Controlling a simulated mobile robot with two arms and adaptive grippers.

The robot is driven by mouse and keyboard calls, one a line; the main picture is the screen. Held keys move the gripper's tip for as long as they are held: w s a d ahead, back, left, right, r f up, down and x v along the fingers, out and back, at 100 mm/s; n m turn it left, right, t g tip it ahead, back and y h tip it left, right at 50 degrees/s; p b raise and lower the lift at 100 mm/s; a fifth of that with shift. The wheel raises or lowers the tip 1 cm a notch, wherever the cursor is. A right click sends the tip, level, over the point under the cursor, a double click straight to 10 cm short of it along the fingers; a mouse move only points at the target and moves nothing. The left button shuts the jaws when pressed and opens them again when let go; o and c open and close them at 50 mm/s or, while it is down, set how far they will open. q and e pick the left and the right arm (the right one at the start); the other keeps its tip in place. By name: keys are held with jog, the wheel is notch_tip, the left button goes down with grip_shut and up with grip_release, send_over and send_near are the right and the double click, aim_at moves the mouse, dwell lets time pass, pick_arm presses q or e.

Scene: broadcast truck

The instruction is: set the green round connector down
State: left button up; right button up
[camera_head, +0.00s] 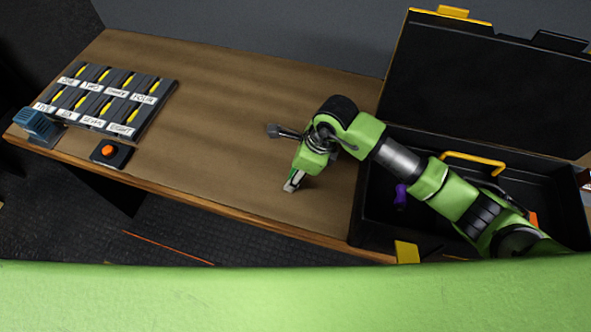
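My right gripper (292,182) points down over the bare wooden table (225,130), low and close to its surface, left of the black case. A small sliver of darker green (294,174) shows at its fingers; it may be the green round connector, but it is too small and covered to be sure. I cannot tell whether the fingers are closed on it or whether it touches the table. No other green connector shows on the table. My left gripper is not in view.
An open black case (372,215) with yellow latches stands at the right; a purple item (401,196) lies inside. A panel with labelled slots (128,113), an orange button (108,151) and a blue block (37,124) are at the left. The table's middle is clear.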

jog(key=shift+f, duration=0.15)
jog(key=o, duration=1)
jog(key=shift+o, duration=0.2)
jog(key=shift+r, duration=0.45)
jog(key=b+v, duration=0.2)
jog(key=v, duration=0.9)
jog(key=shift+r+b, duration=0.25)
jog(key=shift+b, duration=0.1)
jog(key=shift+d, duration=0.1)
